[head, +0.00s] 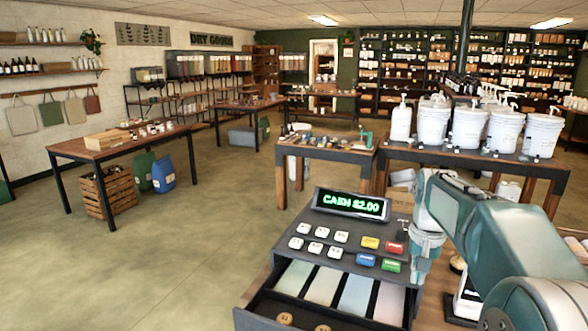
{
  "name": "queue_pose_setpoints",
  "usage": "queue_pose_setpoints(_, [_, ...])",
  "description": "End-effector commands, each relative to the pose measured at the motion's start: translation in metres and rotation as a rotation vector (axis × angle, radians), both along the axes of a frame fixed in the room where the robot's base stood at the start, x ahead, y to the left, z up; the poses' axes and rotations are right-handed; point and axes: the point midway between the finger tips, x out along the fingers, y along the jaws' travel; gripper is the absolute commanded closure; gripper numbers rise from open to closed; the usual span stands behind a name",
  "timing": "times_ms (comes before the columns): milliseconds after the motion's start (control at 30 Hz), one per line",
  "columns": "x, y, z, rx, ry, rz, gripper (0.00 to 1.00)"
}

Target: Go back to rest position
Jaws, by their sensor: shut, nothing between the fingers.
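My teal and white arm (500,240) reaches in from the lower right and bends down beside the cash register (280,252). My gripper (398,234), a small dark shape at the arm's end, is partly hidden by the arm. It is shut and empty, close to the red key (392,247) on the register's right side. I cannot tell whether it touches the key. The display (351,204) reads "CASH $2.00". The cash drawer (262,309) stands open, with pale notes and round coins inside.
White pump buckets (469,128) stand on a table (482,160) behind my arm. A smaller table (328,154) is behind the register. A wooden table (122,148) with a crate (108,193) below stands left. The floor (180,255) at left is clear.

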Motion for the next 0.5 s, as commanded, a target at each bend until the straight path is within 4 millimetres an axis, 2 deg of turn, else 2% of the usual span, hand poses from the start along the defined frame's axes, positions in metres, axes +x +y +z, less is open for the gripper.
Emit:
queue_pose_setpoints(267, [-0.014, 0.009, 0.008, -0.006, -0.028, 0.023, 1.00])
queue_pose_setpoints(500, [-0.035, 0.022, 0.018, -0.015, -0.073, 0.059, 1.00])
